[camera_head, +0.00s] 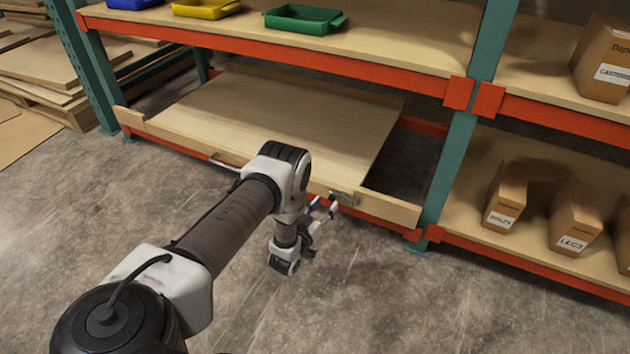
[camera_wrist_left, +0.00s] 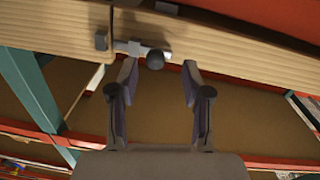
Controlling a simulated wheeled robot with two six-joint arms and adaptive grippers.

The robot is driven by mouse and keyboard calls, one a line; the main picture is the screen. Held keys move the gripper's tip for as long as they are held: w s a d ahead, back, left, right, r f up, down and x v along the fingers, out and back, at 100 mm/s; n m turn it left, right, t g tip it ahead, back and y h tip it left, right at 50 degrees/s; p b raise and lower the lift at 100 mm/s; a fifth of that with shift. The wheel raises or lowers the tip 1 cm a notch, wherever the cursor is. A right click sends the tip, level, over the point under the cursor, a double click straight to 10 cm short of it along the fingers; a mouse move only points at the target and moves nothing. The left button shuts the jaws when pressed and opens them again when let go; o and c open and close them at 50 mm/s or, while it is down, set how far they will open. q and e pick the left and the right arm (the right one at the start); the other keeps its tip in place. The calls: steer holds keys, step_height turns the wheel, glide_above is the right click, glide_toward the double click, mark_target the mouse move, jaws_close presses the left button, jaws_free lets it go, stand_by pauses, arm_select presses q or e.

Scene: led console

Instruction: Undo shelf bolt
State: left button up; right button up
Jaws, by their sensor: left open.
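The shelf bolt (camera_head: 343,197) is a small metal latch on the front wooden lip of the lower shelf, near its right end. In the left wrist view the bolt (camera_wrist_left: 130,47) is a silver bar with a dark round knob (camera_wrist_left: 155,60), lying across a gap in the lip. My left gripper (camera_head: 322,208) is just in front of the bolt. In the left wrist view the left gripper (camera_wrist_left: 159,68) is open, its fingertips on either side of the knob with space around it. I cannot tell the depth between them exactly. My right gripper is in neither view.
The lower shelf board (camera_head: 285,115) is bare, with an open gap at its right. A green post (camera_head: 453,165) stands right of the bolt. Cardboard boxes (camera_head: 507,200) sit on the right shelf. A green bin (camera_head: 305,19) sits above. The floor in front is clear.

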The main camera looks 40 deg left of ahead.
arm_select(q)
steer(key=s+d, duration=0.1)
steer(key=s, duration=0.8)
steer(key=shift+s+d, duration=0.4)
